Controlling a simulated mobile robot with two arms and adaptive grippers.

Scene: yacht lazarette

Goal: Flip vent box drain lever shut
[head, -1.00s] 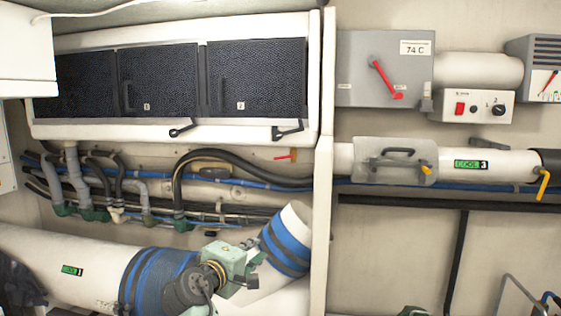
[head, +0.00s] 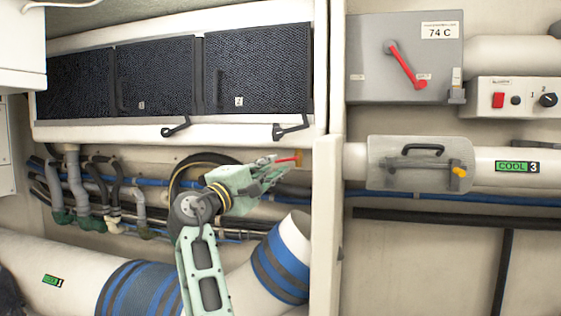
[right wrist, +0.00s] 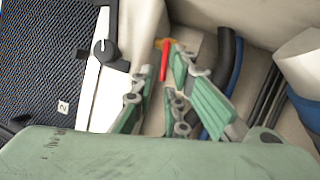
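The vent box (head: 230,122) is a white wall box with dark mesh panels. Below its right end a small red lever (head: 289,158) sticks out roughly level, and I take it as the drain lever. It also shows in the right wrist view (right wrist: 166,58), with an orange-yellow part at its far end. My right gripper (head: 268,172) is at the lever. In the wrist view its green fingers (right wrist: 164,72) are parted, one on each side of the red lever. I cannot tell whether either finger touches it. My left gripper is not in view.
Two black latches (head: 176,128) (head: 291,129) hang under the vent box. Black and blue hoses (head: 220,163) run behind my right gripper. A white upright (head: 327,210) stands just right of the lever. A grey box with a red handle (head: 404,64) is further right.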

